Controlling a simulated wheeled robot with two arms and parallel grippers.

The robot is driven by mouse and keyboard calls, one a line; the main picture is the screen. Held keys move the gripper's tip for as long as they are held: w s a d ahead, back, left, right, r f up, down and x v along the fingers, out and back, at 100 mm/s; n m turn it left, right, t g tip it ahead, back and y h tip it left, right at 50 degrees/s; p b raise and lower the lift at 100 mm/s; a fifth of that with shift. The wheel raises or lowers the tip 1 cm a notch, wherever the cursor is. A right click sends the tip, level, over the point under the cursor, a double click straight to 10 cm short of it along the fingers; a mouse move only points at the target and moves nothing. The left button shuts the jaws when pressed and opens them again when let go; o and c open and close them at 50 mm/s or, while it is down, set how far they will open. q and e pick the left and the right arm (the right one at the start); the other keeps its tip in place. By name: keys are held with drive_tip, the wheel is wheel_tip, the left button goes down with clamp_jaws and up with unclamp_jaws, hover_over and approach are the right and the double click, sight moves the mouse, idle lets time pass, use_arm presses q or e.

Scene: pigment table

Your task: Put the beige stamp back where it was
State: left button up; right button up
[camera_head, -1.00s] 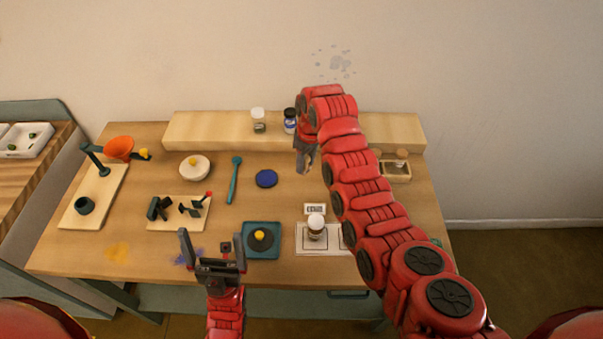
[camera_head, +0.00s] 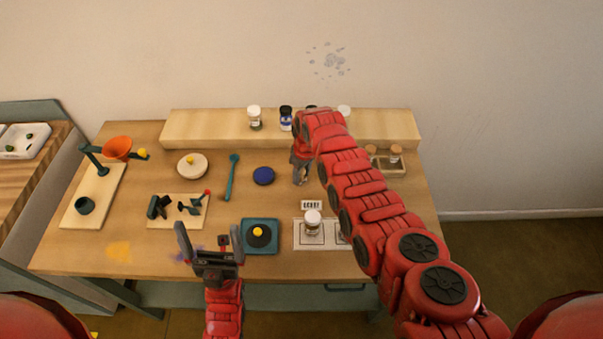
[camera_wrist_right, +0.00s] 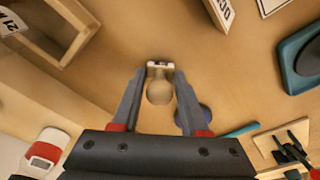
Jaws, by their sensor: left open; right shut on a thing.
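My right gripper (camera_head: 299,178) points down over the middle of the table, right of the blue disc. In the right wrist view its fingers (camera_wrist_right: 160,75) are shut on the beige stamp (camera_wrist_right: 159,92), which shows a round beige knob and a pale end with dark marks. In the head view the held stamp is hard to make out. A small wooden box (camera_head: 387,171) with a brown-topped item in it stands to the right, partly behind my right arm. My left gripper (camera_head: 208,240) is open and empty near the table's front edge.
A raised wooden shelf (camera_head: 210,125) with several jars runs along the back. A blue disc (camera_head: 263,176), a teal spoon (camera_head: 231,176) and a teal tray (camera_head: 273,225) lie left of the right gripper. A jar (camera_head: 313,223) stands on a white card (camera_head: 302,241) in front.

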sight(304, 171)
drive_tip(key=o, duration=1.1)
drive_tip(key=shift+c, duration=0.2)
drive_tip(key=shift+r, duration=0.25)
drive_tip(key=r, duration=0.2)
drive_tip(key=r+b, duration=0.1)
drive_tip(key=r, duration=0.2)
drive_tip(key=r+b, duration=0.1)
drive_tip(key=r, duration=0.2)
drive_tip(key=shift+s+d, duration=0.3)
drive_tip(key=shift+d, duration=0.05)
drive_tip(key=shift+s+d+r+p, duration=0.1)
drive_tip(key=shift+s+r+p, duration=0.1)
drive_tip(key=shift+r, duration=0.75)
drive_tip(key=shift+s+d+r+p, duration=0.1)
drive_tip(key=shift+r+p, duration=0.05)
drive_tip(key=shift+r, duration=0.8)
